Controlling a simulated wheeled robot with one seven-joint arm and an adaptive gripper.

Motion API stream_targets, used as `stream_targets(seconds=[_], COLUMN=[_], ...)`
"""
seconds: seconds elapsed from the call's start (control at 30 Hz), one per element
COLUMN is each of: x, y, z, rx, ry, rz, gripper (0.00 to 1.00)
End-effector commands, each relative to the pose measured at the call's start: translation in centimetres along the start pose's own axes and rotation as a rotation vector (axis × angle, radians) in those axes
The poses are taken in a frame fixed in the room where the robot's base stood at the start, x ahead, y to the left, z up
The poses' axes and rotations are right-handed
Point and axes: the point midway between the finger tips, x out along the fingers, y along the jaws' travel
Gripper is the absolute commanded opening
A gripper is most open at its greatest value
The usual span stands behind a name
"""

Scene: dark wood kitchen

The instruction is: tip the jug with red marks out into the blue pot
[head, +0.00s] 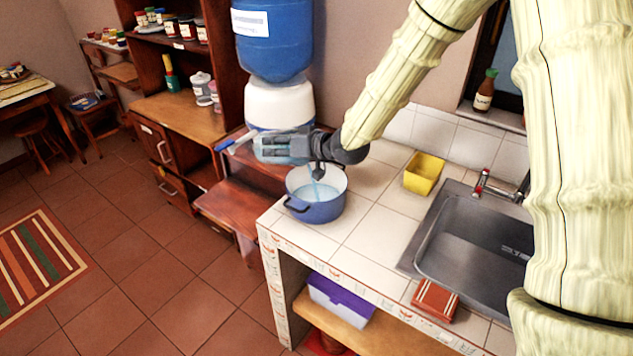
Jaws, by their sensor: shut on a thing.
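The blue pot (318,212) stands on the near left corner of the tiled counter, open at the top, with pale liquid inside. My gripper (308,148) is just above the pot's far rim, shut on the jug (266,152). The jug looks translucent and bluish and lies tilted on its side, largely hidden by the dark gripper. Its red marks cannot be made out. A thin light-blue streak runs down below the gripper into the pot, which looks like liquid pouring.
A blue water bottle on a white dispenser (278,105) stands close behind the jug. A yellow container (424,174) and a metal sink (478,245) are to the right. A red-brown box (435,299) lies at the counter's front edge. Tiles between pot and sink are clear.

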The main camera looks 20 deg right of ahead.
Motion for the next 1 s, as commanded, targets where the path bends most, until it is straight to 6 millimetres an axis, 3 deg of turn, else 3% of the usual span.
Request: stream_targets(seconds=[1.0], x=[-0.38], y=[-0.03], z=[-0.12], rx=[-0.001], ry=[0.042], rz=[-0.022], gripper=[0.0])
